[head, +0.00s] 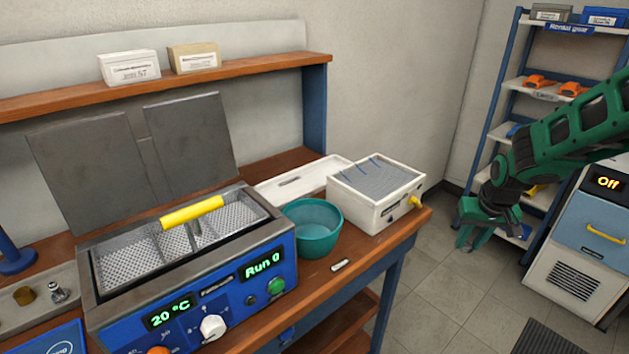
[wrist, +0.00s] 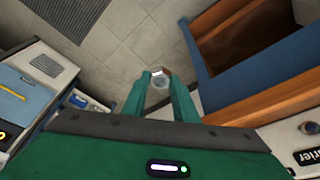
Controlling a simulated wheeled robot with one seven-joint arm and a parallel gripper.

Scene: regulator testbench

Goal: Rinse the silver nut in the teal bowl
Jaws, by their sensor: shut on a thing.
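The teal bowl (head: 313,247) stands upright on the bench between the blue bath machine and a white box. My gripper (head: 470,236) is to the right of the bench, over the floor and well apart from the bowl. In the wrist view my gripper (wrist: 160,82) is shut on a small round silvery thing, which looks like the silver nut (wrist: 161,79). The nut cannot be made out in the head view.
The blue bath machine (head: 200,287), with a yellow-handled basket (head: 192,213), fills the bench's left. A white box (head: 376,213) stands right of the bowl. A small white bar (head: 340,265) lies in front. A shelf rack (head: 545,90) and blue-fronted cabinet (head: 590,245) stand at right.

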